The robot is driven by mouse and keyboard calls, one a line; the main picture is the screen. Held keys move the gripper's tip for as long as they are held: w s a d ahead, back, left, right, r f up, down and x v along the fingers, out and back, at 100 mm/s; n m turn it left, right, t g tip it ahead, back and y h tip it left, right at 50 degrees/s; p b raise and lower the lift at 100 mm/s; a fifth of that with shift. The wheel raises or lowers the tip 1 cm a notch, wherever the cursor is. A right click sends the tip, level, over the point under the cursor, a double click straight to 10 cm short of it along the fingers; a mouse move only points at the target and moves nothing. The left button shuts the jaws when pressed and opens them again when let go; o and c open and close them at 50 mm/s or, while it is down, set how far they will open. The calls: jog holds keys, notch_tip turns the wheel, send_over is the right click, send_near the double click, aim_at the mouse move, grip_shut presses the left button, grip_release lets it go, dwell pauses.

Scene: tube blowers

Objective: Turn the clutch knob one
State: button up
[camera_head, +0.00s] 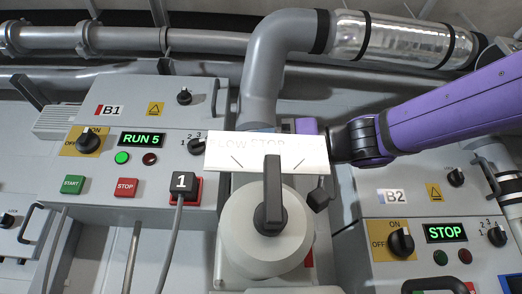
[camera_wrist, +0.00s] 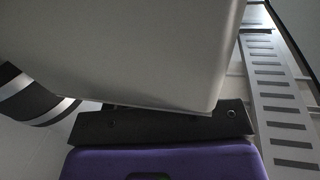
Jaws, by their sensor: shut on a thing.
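A black bar-shaped knob (camera_head: 272,195) stands on the round pale grey housing (camera_head: 245,235) in the middle of the head view. I cannot tell whether this is clutch knob one. A white sign with faint lettering (camera_head: 265,152) stands behind its top. My purple arm comes in from the right, and its wrist passes behind the sign. My gripper's fingertips are hidden in the head view. In the wrist view, the purple and black gripper body lies below a large grey block (camera_wrist: 150,50) that fills the middle. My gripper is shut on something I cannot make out.
Panel B1 (camera_head: 113,165) on the left shows RUN 5, with a green lamp lit. Panel B2 (camera_head: 410,205) on the right shows STOP.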

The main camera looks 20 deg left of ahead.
jog(key=shift+m+t+y, duration=0.3)
jog(key=shift+m+t, duration=1.2)
jog(key=shift+t, duration=1.2)
jog(key=o, duration=0.9)
jog(key=d, duration=1)
jog(key=shift+s+d, duration=0.1)
jog(key=shift+d, duration=0.25)
